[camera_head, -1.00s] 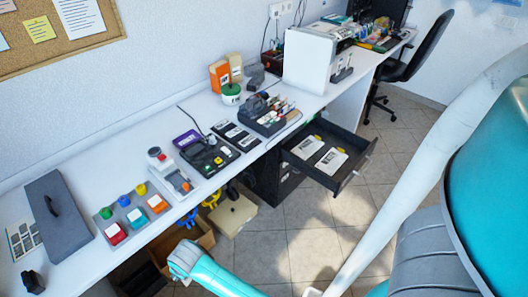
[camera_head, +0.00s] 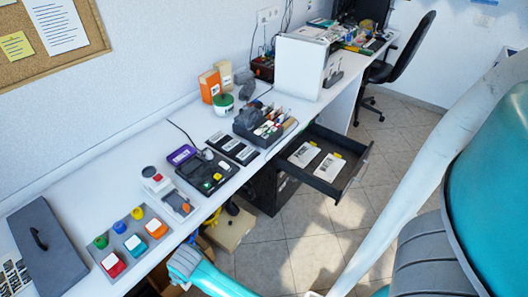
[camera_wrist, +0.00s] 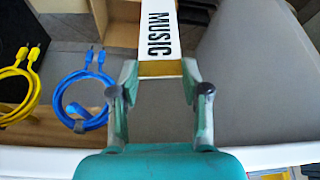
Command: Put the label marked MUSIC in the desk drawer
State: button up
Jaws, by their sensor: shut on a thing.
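The white label marked MUSIC (camera_wrist: 160,32) is in the wrist view, with its yellow end between the fingers of my gripper (camera_wrist: 162,90). My gripper is shut on it, and the label sticks out beyond the fingertips. The desk drawer (camera_head: 341,178) is pulled open under the desk in the head view. Two white labels with yellow ends (camera_head: 316,160) lie inside it, with bare floor around them. My gripper's fingers and the held label do not show in the head view; only my teal arm does.
The long white desk (camera_head: 75,187) carries a dark organizer (camera_head: 250,135), a black device (camera_head: 207,172), colored buttons and a white box (camera_head: 300,68). Blue (camera_wrist: 88,83) and yellow cables hang near my gripper. A cardboard box (camera_head: 229,229) stands on the floor below the desk.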

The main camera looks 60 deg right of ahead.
aim_at(318, 160)
jog(key=i+j+z, duration=0.1)
jog(key=z, duration=0.95)
